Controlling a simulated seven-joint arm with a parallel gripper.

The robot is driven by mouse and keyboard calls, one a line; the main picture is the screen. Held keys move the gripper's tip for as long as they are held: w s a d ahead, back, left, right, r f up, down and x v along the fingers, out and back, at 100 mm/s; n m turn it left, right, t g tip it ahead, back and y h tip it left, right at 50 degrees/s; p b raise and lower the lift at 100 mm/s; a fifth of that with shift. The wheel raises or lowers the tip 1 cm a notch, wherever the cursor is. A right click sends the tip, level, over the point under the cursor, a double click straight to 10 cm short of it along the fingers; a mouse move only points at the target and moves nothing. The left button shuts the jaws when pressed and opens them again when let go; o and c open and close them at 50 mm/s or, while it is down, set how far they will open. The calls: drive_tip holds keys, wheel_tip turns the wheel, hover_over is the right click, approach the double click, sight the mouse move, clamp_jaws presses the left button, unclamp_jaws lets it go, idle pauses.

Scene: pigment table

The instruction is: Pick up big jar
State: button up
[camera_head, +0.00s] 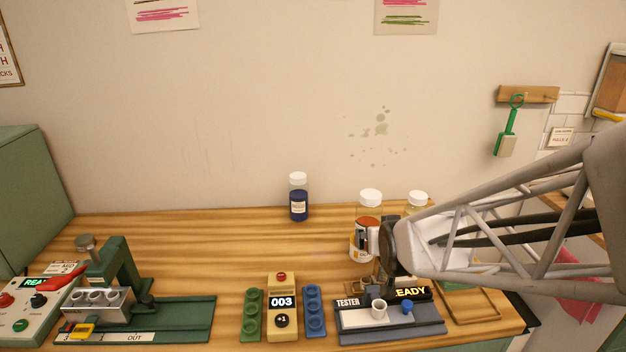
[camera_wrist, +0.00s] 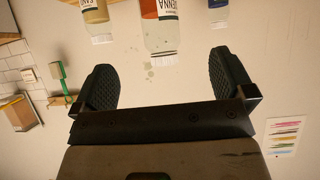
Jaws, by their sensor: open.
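The biggest jar (camera_head: 369,200) has a white lid and reddish-brown contents and stands upright on the table, partly hidden by my gripper (camera_head: 384,245). In the wrist view, which is upside down, this jar (camera_wrist: 160,38) shows a SIENNA label and lies ahead, roughly centred between the open fingers. My gripper (camera_wrist: 162,75) is open, with nothing between its fingers. A smaller jar with blue contents (camera_head: 298,199) stands to the left. Another white-lidded jar (camera_head: 417,198) stands to the right, mostly behind my gripper; its contents look tan in the wrist view (camera_wrist: 96,14).
A tester (camera_head: 354,318) with a white cup (camera_head: 379,310) and a blue knob sits below my gripper. A yellow counter (camera_head: 282,322) stands between green and blue trays. A green press (camera_head: 112,265) is at the left. The table around the blue jar is clear.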

sight(373, 214)
drive_tip(key=w+t, duration=0.1)
drive_tip(key=w, duration=0.1)
drive_tip(key=w+f+t, duration=0.1)
drive_tip(key=w+t, duration=0.1)
drive_tip(key=w+d+f+t, duration=0.1)
drive_tip(key=w, duration=0.2)
drive_tip(key=shift+w+f+t, duration=0.1)
drive_tip(key=shift+f+t, duration=0.1)
drive_tip(key=shift+t, duration=0.2)
drive_tip(key=shift+w+d+f+t, duration=0.15)
drive_tip(key=shift+w+f+t, duration=0.1)
drive_tip(key=shift+w+t, duration=0.5)
drive_tip(key=shift+w, duration=1.15)
drive_tip(key=shift+w, duration=0.1)
drive_tip(key=shift+w+f, duration=0.15)
drive_tip(key=shift+w, duration=2.35)
drive_tip(key=c, duration=1.7)
